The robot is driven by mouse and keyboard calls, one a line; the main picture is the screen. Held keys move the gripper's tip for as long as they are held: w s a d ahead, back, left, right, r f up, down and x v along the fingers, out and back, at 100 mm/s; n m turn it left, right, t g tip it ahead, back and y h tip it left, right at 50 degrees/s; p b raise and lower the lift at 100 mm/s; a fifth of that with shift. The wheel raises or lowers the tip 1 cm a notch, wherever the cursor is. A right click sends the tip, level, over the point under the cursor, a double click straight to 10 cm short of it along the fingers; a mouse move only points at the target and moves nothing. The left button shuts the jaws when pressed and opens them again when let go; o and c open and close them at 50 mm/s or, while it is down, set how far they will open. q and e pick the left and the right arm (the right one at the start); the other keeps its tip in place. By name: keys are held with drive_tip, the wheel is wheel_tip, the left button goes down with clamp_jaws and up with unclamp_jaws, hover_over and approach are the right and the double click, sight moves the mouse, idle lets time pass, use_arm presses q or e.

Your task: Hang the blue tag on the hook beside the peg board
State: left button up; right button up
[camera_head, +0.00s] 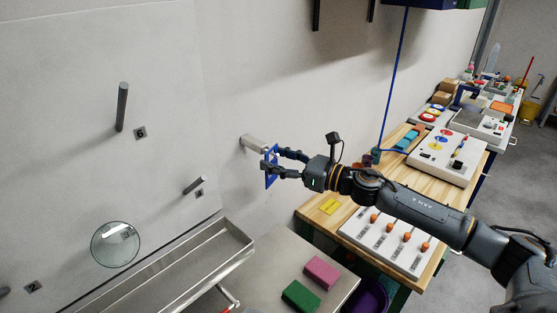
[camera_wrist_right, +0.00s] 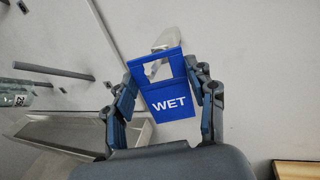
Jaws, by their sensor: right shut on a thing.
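The blue tag (camera_wrist_right: 168,98) reads "WET" and has a rectangular opening near its top. My right gripper (camera_wrist_right: 165,105) is shut on it, with a finger at each side edge. In the head view the tag (camera_head: 270,167) is held nearly edge-on near the wall, in my right gripper (camera_head: 274,166). The pale hook (camera_head: 253,142) sticks out of the wall just above and left of the tag. In the wrist view the hook (camera_wrist_right: 165,38) shows behind the tag's top edge. I cannot tell whether it passes through the opening. My left gripper is out of view.
The peg board (camera_head: 60,110) at left carries dark pegs (camera_head: 122,107) and round glassware (camera_head: 115,245). A metal trough (camera_head: 190,262) runs below it. A steel surface (camera_head: 265,262) holds a pink block (camera_head: 322,272) and a green block (camera_head: 300,296). A wooden bench (camera_head: 310,210) stands right.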

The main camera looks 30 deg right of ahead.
idle(0.3)
drive_tip(key=o, duration=0.8)
drive_tip(key=shift+v, duration=6.05)
